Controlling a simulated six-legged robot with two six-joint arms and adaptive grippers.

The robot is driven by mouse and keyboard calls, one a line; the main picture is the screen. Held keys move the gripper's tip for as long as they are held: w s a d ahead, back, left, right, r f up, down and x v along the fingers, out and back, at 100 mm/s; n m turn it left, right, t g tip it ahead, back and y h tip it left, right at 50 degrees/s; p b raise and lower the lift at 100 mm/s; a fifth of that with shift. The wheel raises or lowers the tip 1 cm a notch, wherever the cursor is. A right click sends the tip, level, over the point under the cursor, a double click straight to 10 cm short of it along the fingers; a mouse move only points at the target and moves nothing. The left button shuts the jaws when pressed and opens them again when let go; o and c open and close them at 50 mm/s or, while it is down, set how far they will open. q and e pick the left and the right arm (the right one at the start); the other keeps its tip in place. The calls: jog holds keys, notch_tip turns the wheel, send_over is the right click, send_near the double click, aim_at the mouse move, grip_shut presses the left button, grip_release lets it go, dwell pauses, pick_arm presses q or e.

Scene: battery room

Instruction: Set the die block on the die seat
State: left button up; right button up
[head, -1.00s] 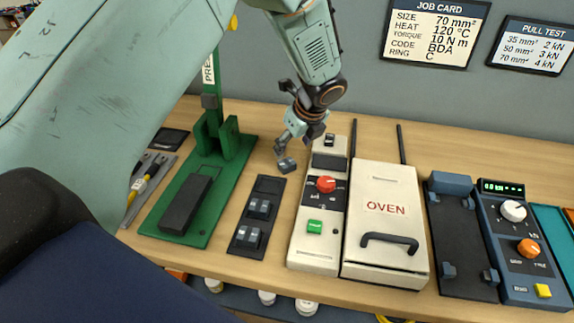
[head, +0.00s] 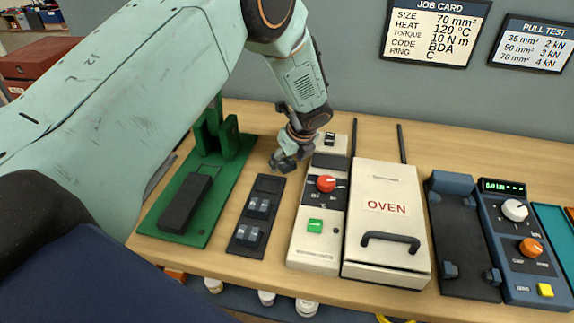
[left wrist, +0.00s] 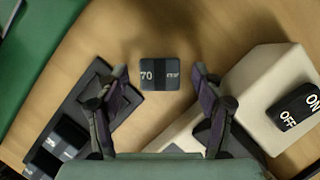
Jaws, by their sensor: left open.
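The die block, a dark block marked 70 mm², lies on the wooden bench in the left wrist view (left wrist: 160,74). In the head view it is mostly hidden by my left gripper (head: 287,163). That gripper is open over the bench, between the die rack and the cream control box. In the left wrist view its fingertips (left wrist: 161,72) stand on both sides of the die block with gaps. The green press (head: 222,187) stands to the left, with a long dark block (head: 185,203) on its base. I cannot tell which part is the die seat. My right gripper is not in view.
The black die rack (head: 268,185) has an empty top slot and two dies below. The cream control box (head: 313,240) with red knob is close to the right of my gripper. The oven (head: 390,180), a dark fixture (head: 462,240) and a blue meter (head: 515,265) are further right.

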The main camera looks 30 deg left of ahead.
pick_arm(q)
jog(key=shift+c, duration=0.3)
grip_shut()
dwell(0.3)
jog(key=shift+r, duration=0.1)
